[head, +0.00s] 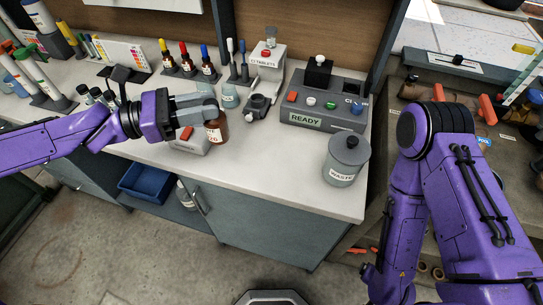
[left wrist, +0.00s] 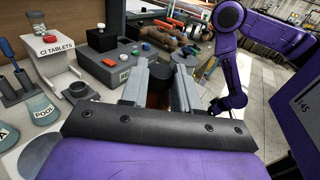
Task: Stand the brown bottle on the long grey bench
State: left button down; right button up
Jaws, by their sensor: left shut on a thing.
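The brown bottle (head: 217,133) has a white label and looks upright. My left gripper (head: 205,112) is shut on its upper part; the fingers hide its top.
A white device with a red button (head: 188,140) is close beside the bottle. A grey WASTE pot (head: 346,162) stands at the bench's right end, with a READY control box (head: 322,105) behind. Flasks and dropper bottles (head: 185,62) stand at the back. The front middle top is clear.

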aim_at(225, 117)
pick_arm(q)
jog(key=d+f, duration=0.1)
jog(key=d, duration=0.1)
jog(key=d+f+b, duration=0.1)
jog(key=d, duration=0.1)
jog(key=w+d+f+b, duration=0.1)
jog(key=d, duration=0.1)
jog(key=shift+d+f, duration=0.15)
jog(key=shift+d, duration=0.2)
jog(key=d+f, duration=0.1)
jog(key=f, duration=0.1)
jog(key=d+f, duration=0.2)
jog(key=f, duration=0.1)
jog(key=w+d+f, duration=0.1)
jog(key=d+f, duration=0.1)
jog(key=f, duration=0.1)
jog(key=shift+w+d+f, duration=0.1)
jog(key=shift+f, duration=0.15)
